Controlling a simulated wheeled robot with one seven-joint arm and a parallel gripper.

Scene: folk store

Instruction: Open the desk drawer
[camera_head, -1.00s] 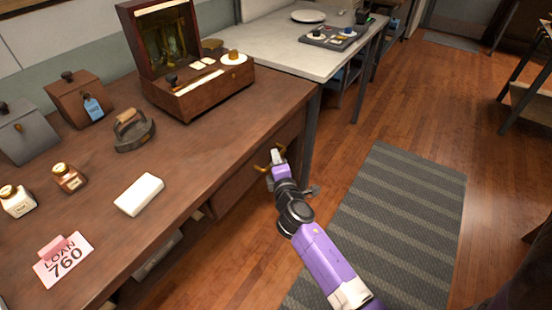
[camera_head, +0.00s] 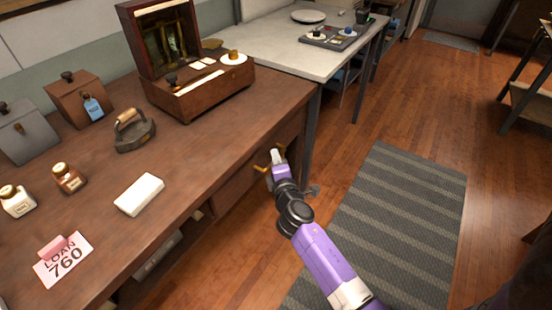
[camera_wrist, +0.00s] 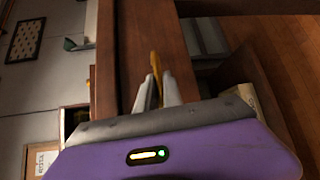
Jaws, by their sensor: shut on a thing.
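The brown wooden desk (camera_head: 200,150) has a drawer front (camera_head: 232,190) below its top edge. The drawer looks close to flush with the desk, and I cannot tell if there is a small gap. A brass handle (camera_head: 260,168) sticks out from the drawer front. My gripper (camera_head: 275,162) is at this handle, shut on it. In the wrist view my gripper's fingers (camera_wrist: 158,90) stand on both sides of the brass handle (camera_wrist: 155,62), against the brown drawer front (camera_wrist: 122,60). The fingers hide part of the handle.
On the desk top stand a wooden box (camera_head: 200,95) with its lid up, a flat iron (camera_head: 133,132), a white block (camera_head: 139,194), small bottles and a loan card (camera_head: 62,262). A pale table (camera_head: 290,45) stands behind. A striped rug (camera_head: 395,220) lies on open floor to the right.

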